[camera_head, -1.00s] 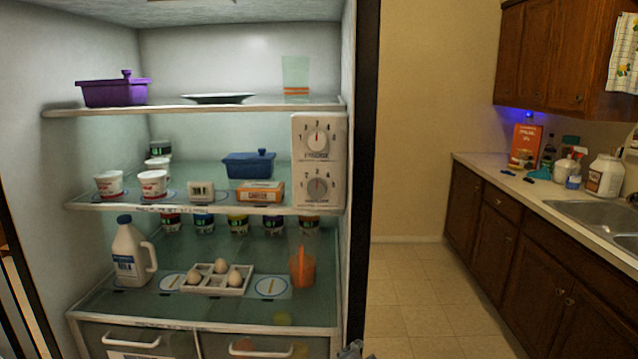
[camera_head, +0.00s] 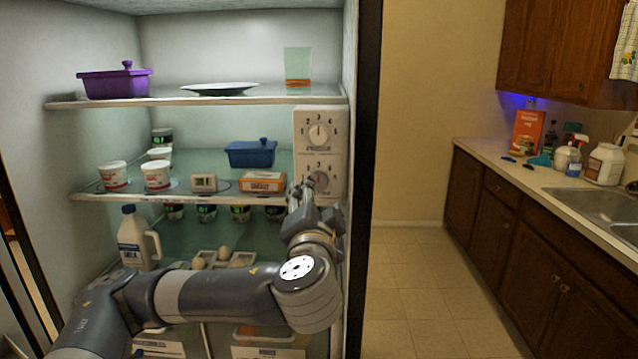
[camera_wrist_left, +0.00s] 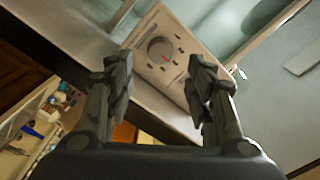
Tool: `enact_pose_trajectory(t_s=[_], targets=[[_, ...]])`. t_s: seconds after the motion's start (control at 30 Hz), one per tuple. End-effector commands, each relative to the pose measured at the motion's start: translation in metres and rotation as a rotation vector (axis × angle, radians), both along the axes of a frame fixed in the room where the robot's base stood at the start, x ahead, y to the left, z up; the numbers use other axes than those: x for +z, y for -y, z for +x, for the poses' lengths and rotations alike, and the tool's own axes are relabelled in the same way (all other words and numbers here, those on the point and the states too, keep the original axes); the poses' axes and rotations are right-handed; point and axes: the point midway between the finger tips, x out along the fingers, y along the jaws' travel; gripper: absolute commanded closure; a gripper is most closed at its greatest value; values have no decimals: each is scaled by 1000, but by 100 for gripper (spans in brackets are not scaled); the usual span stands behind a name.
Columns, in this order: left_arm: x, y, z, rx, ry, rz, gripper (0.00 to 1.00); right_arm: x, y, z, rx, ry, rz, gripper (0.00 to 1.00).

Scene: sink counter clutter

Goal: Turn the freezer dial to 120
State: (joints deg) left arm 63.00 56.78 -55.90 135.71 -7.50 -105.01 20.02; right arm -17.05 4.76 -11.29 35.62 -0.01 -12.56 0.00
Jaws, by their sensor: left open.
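A white control panel (camera_head: 335,160) on the fridge's right inner wall carries two round dials, one above the other. The upper dial (camera_head: 318,133) shows fully, with a red mark near its top. The lower dial (camera_head: 320,179) is partly hidden behind my left gripper (camera_head: 309,190). The lettering under the dials is too small to read surely. In the left wrist view, my gripper (camera_wrist_left: 160,72) is open and empty, its fingers apart below a grey dial (camera_wrist_left: 160,50) on the panel. It does not appear to touch the dial. My right gripper is not in view.
An orange-and-white box (camera_head: 263,182) and a blue dish (camera_head: 251,153) stand on the middle shelf left of the gripper. Eggs (camera_head: 224,253) and a milk jug (camera_head: 137,238) are below, near my arm. A counter with a sink (camera_head: 600,204) stands right, past open floor.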

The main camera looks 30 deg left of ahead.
Motion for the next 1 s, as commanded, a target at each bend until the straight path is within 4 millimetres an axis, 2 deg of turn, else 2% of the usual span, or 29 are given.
enact_pose_trajectory(t_s=[0.03,0.2,0.4,0.8,1.0], targets=[[4,-7,9,5,-2,2,51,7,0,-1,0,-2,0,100],[4,-24,37,4,-1,1,51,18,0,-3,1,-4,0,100],[2,-36,59,1,0,1,51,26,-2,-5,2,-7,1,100],[0,-40,65,-1,0,-1,51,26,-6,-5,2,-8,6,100],[0,-40,65,-1,0,-1,95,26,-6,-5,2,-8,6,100]])
